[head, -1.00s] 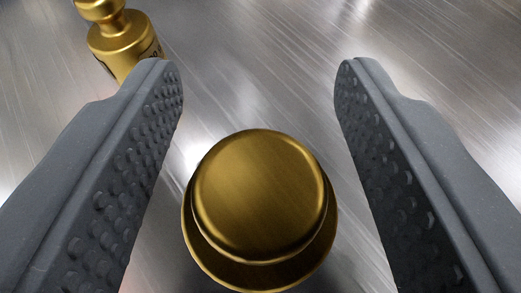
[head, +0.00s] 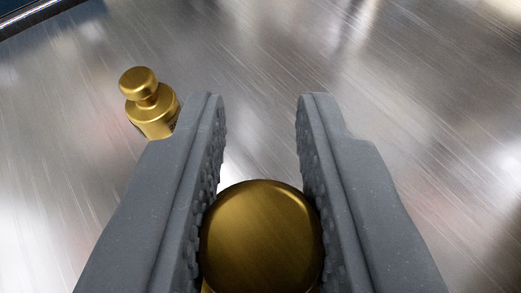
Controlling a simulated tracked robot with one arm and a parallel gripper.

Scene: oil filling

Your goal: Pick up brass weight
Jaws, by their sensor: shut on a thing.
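A brass weight (head: 261,238) with a round, flat-topped knob sits between the two grey, studded fingers of my gripper (head: 261,100). The fingers touch the knob on its left and right sides, and my gripper is shut on it. The lower body of this weight is almost wholly hidden below the knob and the picture's bottom edge. A second, smaller-looking brass weight (head: 152,112) stands upright on the metal surface, beyond and to the left of my left finger, apart from it.
The brushed metal surface (head: 400,90) is bare ahead and to the right. A dark edge with a rail (head: 35,15) shows at the top left corner.

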